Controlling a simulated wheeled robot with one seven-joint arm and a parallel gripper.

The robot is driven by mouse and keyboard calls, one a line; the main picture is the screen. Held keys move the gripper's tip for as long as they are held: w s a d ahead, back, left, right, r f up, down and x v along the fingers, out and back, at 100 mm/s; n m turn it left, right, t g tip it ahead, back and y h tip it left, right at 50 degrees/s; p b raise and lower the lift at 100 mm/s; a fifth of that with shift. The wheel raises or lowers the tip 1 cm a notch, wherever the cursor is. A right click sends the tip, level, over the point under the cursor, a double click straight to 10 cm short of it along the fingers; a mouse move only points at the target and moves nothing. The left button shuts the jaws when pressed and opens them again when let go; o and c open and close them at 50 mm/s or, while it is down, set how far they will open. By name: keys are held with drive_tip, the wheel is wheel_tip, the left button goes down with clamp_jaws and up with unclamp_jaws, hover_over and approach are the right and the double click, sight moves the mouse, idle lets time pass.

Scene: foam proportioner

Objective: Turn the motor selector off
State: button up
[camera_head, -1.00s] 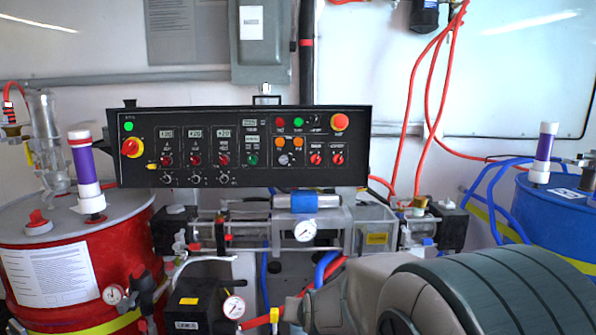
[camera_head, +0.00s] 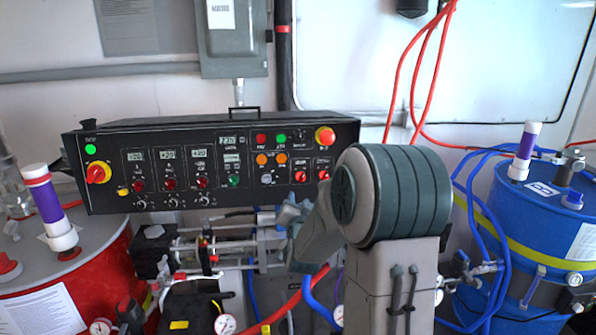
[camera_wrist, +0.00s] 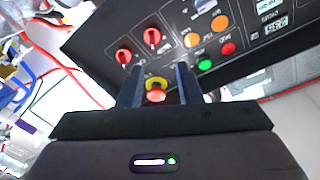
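The black control panel (camera_head: 215,160) faces me in the head view. Its labels are too small to read, so I cannot tell which knob is the motor selector. Two red selector knobs sit at its lower right: a left one (camera_head: 300,177) and a right one (camera_head: 323,174). The wrist view shows two red knobs, one (camera_wrist: 123,56) nearer the panel's edge and one (camera_wrist: 152,37) further in. My gripper (camera_wrist: 160,75) is open and empty, with its fingers pointing toward the panel. A red mushroom button (camera_wrist: 156,90) with a yellow ring shows between the fingers. Contact cannot be told.
A large red-and-yellow rotary switch (camera_head: 97,173) is at the panel's left. Green (camera_wrist: 205,64) and orange (camera_wrist: 219,23) buttons lie close to the fingers in the wrist view. Pipework and gauges sit below the panel, between a red drum (camera_head: 90,260) and a blue drum (camera_head: 550,225).

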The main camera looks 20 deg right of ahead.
sight(302, 178)
drive_tip(key=p+x, duration=0.1)
drive_tip(key=x, duration=0.3)
drive_tip(key=d+p+x, duration=0.1)
drive_tip(key=p+x, duration=0.1)
drive_tip(key=x, duration=0.3)
drive_tip(key=p+x, duration=0.1)
drive_tip(key=x, duration=0.3)
drive_tip(key=shift+d+p, duration=0.3)
drive_tip(key=shift+d, duration=0.05)
drive_tip(key=shift+c, duration=0.3)
